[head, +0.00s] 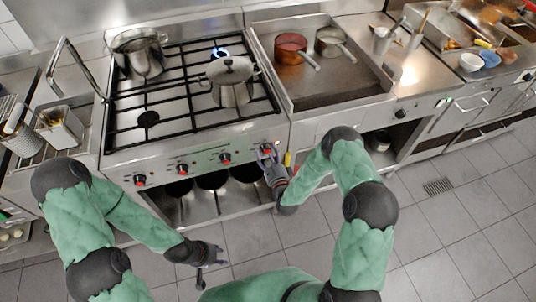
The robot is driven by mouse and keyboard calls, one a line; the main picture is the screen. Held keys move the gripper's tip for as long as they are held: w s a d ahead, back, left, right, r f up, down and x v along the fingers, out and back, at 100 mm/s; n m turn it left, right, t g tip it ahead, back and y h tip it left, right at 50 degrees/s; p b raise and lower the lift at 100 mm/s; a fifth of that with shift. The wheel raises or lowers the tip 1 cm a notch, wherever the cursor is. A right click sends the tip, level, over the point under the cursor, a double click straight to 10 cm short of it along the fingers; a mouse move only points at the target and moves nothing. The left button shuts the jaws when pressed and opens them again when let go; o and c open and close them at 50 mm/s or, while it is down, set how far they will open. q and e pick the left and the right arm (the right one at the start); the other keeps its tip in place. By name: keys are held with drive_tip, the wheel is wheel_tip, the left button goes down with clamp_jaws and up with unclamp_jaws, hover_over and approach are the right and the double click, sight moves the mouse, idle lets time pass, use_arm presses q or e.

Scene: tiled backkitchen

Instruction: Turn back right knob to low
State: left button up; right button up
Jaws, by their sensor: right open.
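The steel stove (200,145) has a row of red-marked knobs along its front panel. The rightmost knob (267,148) is partly covered by my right gripper (266,153), which is open with its fingers around or just in front of it; I cannot tell if they touch. The knob's setting is not readable. The back right burner (220,53) shows a blue flame and has no pot on it. My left gripper (211,264) hangs low in front of the stove, over the floor, apparently open and empty.
A lidded pot (231,82) stands on the front right burner and a large pot (139,55) at the back left. Other knobs (225,158) lie left of my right gripper. A fry-top (330,85) with two saucepans is to the right. The tiled floor (440,220) is clear.

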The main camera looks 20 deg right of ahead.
drive_tip(key=c, duration=1.1)
drive_tip(key=shift+c, duration=0.2)
drive_tip(key=shift+n, duration=0.3)
drive_tip(key=n+b, duration=0.2)
drive_tip(key=n, duration=0.2)
drive_tip(key=shift+n, duration=0.3)
drive_tip(key=n+b, duration=0.2)
drive_tip(key=n, duration=0.4)
drive_tip(key=shift+b, duration=0.3)
drive_tip(key=n+b, duration=0.2)
drive_tip(key=n, duration=0.3)
drive_tip(key=shift+n, duration=0.3)
drive_tip(key=shift+r+n+b, duration=0.1)
drive_tip(key=shift+n+b, duration=0.95)
drive_tip(key=shift+n, duration=1.55)
